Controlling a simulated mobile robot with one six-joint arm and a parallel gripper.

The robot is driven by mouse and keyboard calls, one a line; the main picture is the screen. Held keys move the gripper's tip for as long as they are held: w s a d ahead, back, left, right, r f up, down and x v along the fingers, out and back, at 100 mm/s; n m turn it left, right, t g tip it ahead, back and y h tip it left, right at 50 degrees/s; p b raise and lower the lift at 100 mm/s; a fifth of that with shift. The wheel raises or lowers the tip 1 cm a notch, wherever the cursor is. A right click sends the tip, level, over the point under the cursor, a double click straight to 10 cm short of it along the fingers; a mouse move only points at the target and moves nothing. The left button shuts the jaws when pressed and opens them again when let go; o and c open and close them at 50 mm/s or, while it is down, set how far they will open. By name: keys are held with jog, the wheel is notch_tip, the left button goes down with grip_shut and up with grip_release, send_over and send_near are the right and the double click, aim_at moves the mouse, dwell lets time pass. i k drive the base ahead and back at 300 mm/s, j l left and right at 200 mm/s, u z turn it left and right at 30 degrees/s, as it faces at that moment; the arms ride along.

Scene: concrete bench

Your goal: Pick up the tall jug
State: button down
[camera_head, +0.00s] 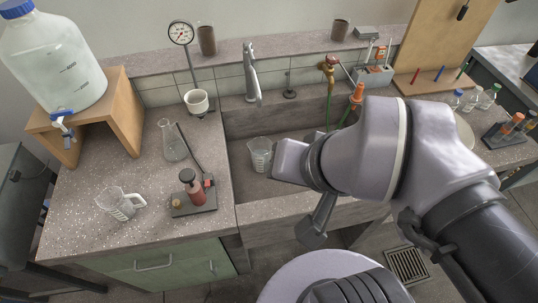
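A clear jug (260,154) with a handle stands in the sink, close to the left side of my arm's end. A second clear jug (120,203), with graduation marks and a handle, stands on the left counter. I cannot tell for sure from this view which jug is the taller. The pale end of my arm with my gripper (287,162) is over the sink, just right of the sink jug. It appears apart from the jug, but the gap is unclear. My gripper's fingertips cannot be made out.
A flask (173,141) and a stand with a dark red bottle (194,187) are on the left counter. A tall tap (251,72) rises behind the sink (285,210). A large carboy (52,62) sits on a wooden stand (122,105). The left counter's front is partly clear.

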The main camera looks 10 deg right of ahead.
aim_at(260, 148)
jog(key=j+z, duration=0.2)
jog(key=z, duration=0.25)
jog(key=i+j+z, duration=0.1)
jog(key=z, duration=0.3)
jog(key=j+z, duration=0.3)
jog(key=z, duration=0.15)
jog(key=j+z, duration=0.2)
jog(key=z, duration=0.2)
jog(key=k+j+z, duration=0.1)
jog(key=z, duration=0.35)
